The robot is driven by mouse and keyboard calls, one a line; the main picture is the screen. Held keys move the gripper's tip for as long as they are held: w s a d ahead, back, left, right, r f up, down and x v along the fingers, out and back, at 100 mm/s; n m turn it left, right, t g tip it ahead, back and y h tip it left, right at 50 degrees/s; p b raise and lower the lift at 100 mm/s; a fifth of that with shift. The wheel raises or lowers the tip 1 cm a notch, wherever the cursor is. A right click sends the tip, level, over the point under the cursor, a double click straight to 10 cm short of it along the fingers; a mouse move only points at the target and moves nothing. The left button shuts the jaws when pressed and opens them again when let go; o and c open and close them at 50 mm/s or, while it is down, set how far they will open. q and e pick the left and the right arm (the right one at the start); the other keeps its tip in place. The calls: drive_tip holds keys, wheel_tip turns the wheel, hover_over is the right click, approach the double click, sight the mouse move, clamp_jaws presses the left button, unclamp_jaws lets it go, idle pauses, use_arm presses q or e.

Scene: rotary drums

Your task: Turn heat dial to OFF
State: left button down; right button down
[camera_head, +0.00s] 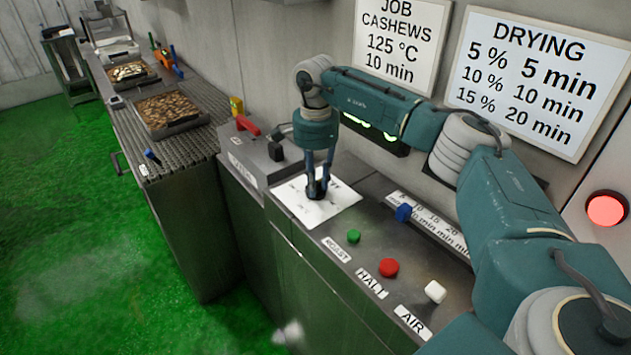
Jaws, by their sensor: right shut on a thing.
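The heat dial (317,190) is a dark knob on a white dial plate (338,211) on the steel control counter. My right gripper (318,182) points down onto it and is shut on the knob. The gripper fingers cover much of the dial, so I cannot tell which mark it points to. The plate's markings are partly hidden and too small to read. My left gripper is not in view.
Right of the plate are a green button (353,236), a red button (389,267), a white knob (435,292) and a blue knob (404,213). A red-handled lever (248,125) stands behind-left. Trays of nuts (170,108) lie on the left counter.

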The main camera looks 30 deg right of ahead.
sight(317, 184)
drive_tip(key=shift+w+d+r, duration=0.1)
drive_tip(key=shift+w+r, duration=0.05)
drive_tip(key=shift+r, duration=0.1)
drive_tip(key=c, duration=1.5)
unclamp_jaws()
drive_tip(key=shift+f, duration=0.1)
wheel_tip(317, 184, up, 12)
drive_tip(key=shift+r, duration=0.1)
